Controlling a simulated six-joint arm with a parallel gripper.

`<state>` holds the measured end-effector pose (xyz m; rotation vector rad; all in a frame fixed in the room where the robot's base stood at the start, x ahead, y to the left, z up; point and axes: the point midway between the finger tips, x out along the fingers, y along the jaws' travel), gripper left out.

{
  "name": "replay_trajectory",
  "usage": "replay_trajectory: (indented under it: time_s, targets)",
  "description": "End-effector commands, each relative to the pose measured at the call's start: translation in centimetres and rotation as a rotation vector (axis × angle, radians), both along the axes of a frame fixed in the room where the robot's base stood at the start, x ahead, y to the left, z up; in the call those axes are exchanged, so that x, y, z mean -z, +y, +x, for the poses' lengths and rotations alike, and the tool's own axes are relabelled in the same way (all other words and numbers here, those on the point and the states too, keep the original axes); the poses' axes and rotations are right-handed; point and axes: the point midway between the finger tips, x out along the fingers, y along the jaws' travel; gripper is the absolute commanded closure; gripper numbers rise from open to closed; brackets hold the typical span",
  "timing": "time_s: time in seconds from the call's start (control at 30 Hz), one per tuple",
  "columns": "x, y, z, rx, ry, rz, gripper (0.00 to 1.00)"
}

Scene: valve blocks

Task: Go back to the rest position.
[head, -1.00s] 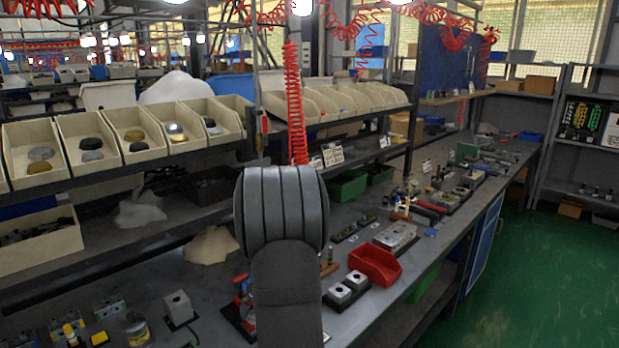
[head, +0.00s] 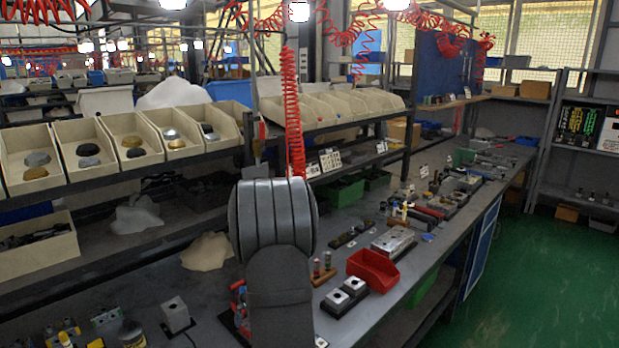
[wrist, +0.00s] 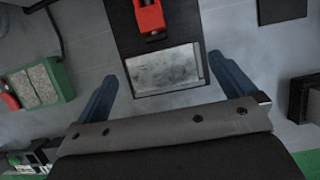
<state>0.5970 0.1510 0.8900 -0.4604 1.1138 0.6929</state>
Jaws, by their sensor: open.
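My gripper (wrist: 162,68) is open in the wrist view, its two blue fingers spread wide with nothing between the tips that it holds. Below it lies a dark base with a pale metal plate (wrist: 166,72), and a red part (wrist: 149,16) sits on the base beyond the plate. The fingers appear to lie to either side of the plate in the picture, apart from it. In the head view my own grey arm stands in the middle foreground and hides the gripper.
A red bin (head: 373,268) and a dark block holder (head: 345,297) stand on the workbench (head: 290,335) right of my arm. A grey cube block (head: 175,313) stands left. A red coiled hose (head: 292,110) hangs behind my arm. In the wrist view, a green box (wrist: 42,82) lies left.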

Motion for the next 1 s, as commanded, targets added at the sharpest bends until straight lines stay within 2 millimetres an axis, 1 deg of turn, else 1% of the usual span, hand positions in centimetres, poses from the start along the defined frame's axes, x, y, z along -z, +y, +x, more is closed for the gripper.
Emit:
replay_trajectory:
  time_s: [0.13,0.27,0.3,0.4,0.93,0.97,1.0]
  targets:
    - [0.9,0.0,0.0,0.001,0.002,0.0,0.0]
    - [2.8,-0.1,-0.2,0.001,0.003,-0.001,0.0]
    - [1.8,-0.3,-0.2,0.002,-0.004,0.0,0.0]
    - [0.1,-0.8,-0.7,0.0,-0.005,0.001,0.0]
    - [-8.5,-3.3,-3.3,0.002,-0.003,0.0,0.0]
    - [-8.0,-3.2,-3.2,0.001,0.002,0.0,0.0]
    - [-6.9,-2.9,-3.0,-0.001,0.006,-0.001,0.0]
